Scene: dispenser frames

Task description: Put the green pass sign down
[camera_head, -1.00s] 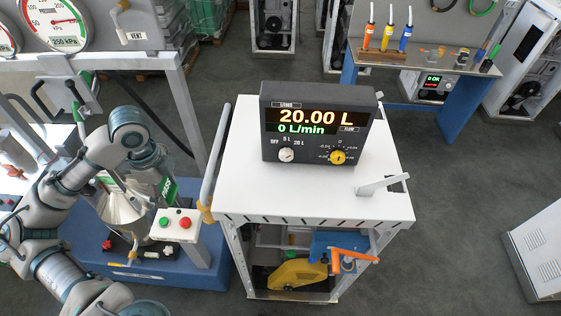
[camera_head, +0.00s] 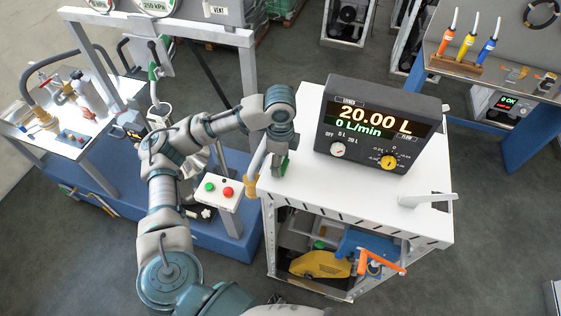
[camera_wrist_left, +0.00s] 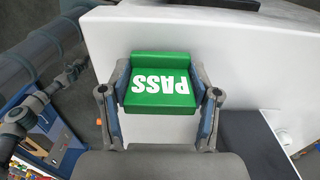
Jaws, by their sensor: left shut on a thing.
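The green PASS sign (camera_wrist_left: 159,84) sits between the two fingers of my left gripper (camera_wrist_left: 160,90) in the left wrist view, its white lettering upside down there. The gripper is shut on it. In the head view the sign shows only as a small green patch (camera_head: 284,166) below my left wrist, at the left edge of the white cart top (camera_head: 300,196). I cannot tell whether the sign touches the cart top. My right gripper is not in view.
A dark display box (camera_head: 375,122) reading 20.00 L stands on the cart, right of my left gripper. A white lever (camera_head: 428,200) lies at the cart's right. A button box (camera_head: 218,188) is to the left. The front of the cart top is clear.

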